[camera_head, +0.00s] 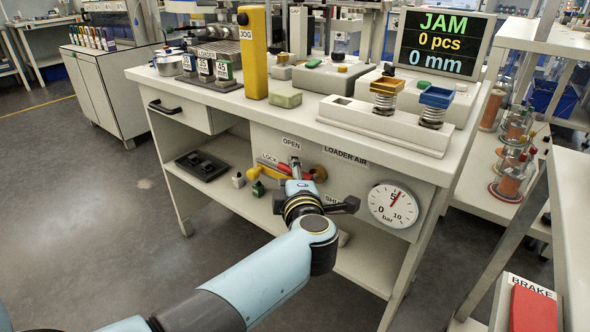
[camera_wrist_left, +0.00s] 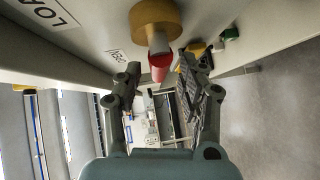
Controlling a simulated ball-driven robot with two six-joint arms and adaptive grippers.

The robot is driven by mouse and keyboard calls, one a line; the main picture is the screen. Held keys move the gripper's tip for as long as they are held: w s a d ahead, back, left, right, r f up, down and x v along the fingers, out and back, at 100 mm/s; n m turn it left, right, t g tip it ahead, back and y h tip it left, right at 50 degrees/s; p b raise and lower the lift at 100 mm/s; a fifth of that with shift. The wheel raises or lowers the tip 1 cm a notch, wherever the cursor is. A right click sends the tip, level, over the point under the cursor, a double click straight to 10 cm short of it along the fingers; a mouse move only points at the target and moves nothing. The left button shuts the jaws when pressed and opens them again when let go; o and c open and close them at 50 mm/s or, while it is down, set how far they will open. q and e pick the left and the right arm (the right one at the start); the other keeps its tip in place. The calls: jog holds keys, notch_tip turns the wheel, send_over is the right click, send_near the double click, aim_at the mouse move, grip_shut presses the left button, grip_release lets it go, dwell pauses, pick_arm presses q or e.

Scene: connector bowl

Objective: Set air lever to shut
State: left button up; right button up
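The air lever shows in the left wrist view as a brass hub (camera_wrist_left: 155,20) with a short grey stem and a red tip (camera_wrist_left: 160,66). In the head view it is largely hidden behind my left gripper (camera_head: 298,187), on the panel marked LOADER AIR. The OPEN label (camera_head: 291,143) is above it and the SHUT label (camera_head: 333,199) below right, partly covered. The lever appears to point toward OPEN. In the wrist view my left gripper (camera_wrist_left: 160,70) is open, its fingers on either side of the red tip; contact cannot be told. My right gripper is not in view.
A yellow lever (camera_head: 266,172) sits beside the LOCK label. The pressure gauge (camera_head: 393,205) reads about the middle of its scale. The bench top (camera_head: 225,98) overhangs the panel. The screen (camera_head: 440,42) reads JAM.

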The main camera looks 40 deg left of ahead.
pick_arm(q)
jog(key=shift+w+a, duration=0.1)
jog(key=shift+a, duration=0.05)
grip_shut()
dwell(0.4)
